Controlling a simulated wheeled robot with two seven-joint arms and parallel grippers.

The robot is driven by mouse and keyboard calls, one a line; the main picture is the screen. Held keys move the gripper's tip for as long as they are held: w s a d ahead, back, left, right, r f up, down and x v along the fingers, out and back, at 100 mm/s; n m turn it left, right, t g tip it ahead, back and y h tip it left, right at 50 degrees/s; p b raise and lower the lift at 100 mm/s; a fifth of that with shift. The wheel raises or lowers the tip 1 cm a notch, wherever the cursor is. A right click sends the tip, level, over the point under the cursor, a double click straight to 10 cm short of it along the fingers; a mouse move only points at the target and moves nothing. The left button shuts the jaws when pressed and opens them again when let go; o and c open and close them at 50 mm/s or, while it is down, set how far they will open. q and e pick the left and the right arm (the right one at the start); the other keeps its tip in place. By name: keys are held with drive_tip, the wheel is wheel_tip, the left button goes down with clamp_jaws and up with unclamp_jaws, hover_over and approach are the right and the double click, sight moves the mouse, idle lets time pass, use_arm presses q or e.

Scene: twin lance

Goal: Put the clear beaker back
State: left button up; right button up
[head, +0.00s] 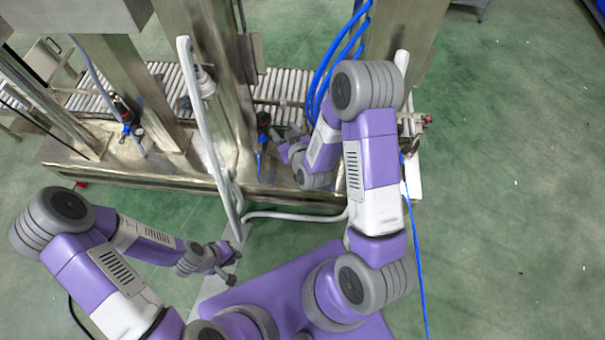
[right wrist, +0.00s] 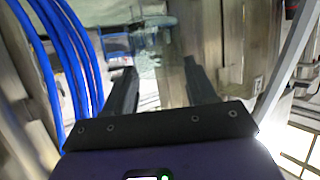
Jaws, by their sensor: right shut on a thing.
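The clear beaker (right wrist: 157,62) shows faintly in the right wrist view as a see-through shape between the two dark fingers of my right gripper (right wrist: 160,85). That gripper is shut on it. In the head view my right gripper (head: 287,147) is over the metal machine bench, near its roller conveyor. The beaker cannot be made out there. My left gripper (head: 230,266) is open and empty, above the floor in front of the bench, apart from the machine.
The metal bench (head: 120,165) carries a roller conveyor (head: 285,85) and thick steel posts (head: 205,60). A pale bent rail (head: 208,140) stands between my arms. Blue hoses (right wrist: 65,50) hang close to my right gripper. Green floor (head: 510,180) is open at right.

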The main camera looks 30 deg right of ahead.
drive_tip(key=d+f+b, duration=0.1)
drive_tip(key=d+f, duration=0.3)
drive_tip(key=f, duration=0.8)
drive_tip(key=s+d+f+m+h+b, duration=0.1)
drive_tip(key=d+f+b, duration=0.1)
drive_tip(key=f, duration=1)
drive_tip(key=s+d+f+h+b, duration=0.1)
drive_tip(key=d+f, duration=0.4)
drive_tip(key=f, duration=0.7)
drive_tip(key=shift+s+d+f+m+b, duration=0.15)
drive_tip(key=shift+d+f+m+b, duration=0.25)
drive_tip(key=shift+b, duration=0.1)
drive_tip(key=shift+r, duration=0.15)
drive_tip(key=o, duration=1.1)
